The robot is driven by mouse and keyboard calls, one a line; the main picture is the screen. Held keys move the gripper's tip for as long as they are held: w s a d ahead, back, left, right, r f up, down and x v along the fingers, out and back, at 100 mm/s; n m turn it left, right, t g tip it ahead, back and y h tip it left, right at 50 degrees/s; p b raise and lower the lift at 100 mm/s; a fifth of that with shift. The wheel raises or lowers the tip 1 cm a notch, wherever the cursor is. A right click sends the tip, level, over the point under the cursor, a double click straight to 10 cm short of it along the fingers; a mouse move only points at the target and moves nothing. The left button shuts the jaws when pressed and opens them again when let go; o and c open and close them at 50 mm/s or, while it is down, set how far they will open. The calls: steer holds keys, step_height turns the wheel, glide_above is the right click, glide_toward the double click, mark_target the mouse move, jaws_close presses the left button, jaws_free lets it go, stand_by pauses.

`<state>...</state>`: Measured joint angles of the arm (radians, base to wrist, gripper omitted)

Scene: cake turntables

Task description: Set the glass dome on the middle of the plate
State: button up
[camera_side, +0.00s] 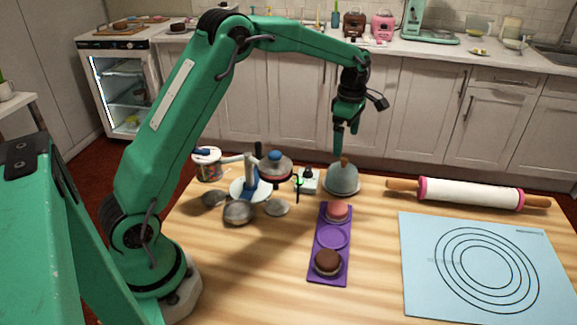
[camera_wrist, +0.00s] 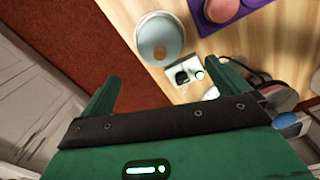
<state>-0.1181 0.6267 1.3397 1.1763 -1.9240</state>
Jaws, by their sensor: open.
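The glass dome (camera_side: 342,181) is a pale grey, see-through dome with a tan knob on top, standing on the wooden table behind the purple plate. In the wrist view the dome (camera_wrist: 151,28) shows as a round shape beyond the fingertips. The long purple plate (camera_side: 329,263) bears a pink cake at its far end, a bare round spot in its middle and a brown cake at its near end. My gripper (camera_side: 345,143) points down just above the dome's knob; contact cannot be told. In the wrist view my gripper (camera_wrist: 173,73) has its fingers apart with nothing held.
A small white device (camera_side: 308,182) stands close left of the dome. A blue-and-white stand (camera_side: 249,189), a dark round pan-like thing (camera_side: 273,166), small metal bowls (camera_side: 238,213) and a tin (camera_side: 207,164) crowd the left. A rolling pin (camera_side: 470,193) and blue mat (camera_side: 420,285) lie right.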

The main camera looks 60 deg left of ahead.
steer(key=shift+r, duration=0.25)
stand_by(0.4)
steer(key=shift+s+d+r, duration=0.1)
steer(key=shift+s+r, duration=0.15)
steer(key=shift+r, duration=0.15)
steer(key=s+d+r+m+t, duration=0.3)
steer(key=s+d+r+m, duration=0.1)
steer(key=s+r+m, duration=0.85)
steer(key=s+d+f+m+t, duration=0.1)
steer(key=s+m, duration=0.4)
steer(key=s, duration=0.4)
steer(key=s+d+f+m+t, duration=0.1)
steer(key=s+f+m, duration=0.1)
steer(key=s+m, duration=0.4)
steer(key=shift+s+d+t, duration=0.15)
steer(key=shift+s+t, duration=0.15)
steer(key=shift+s, duration=1.7)
steer(key=shift+f, duration=0.1)
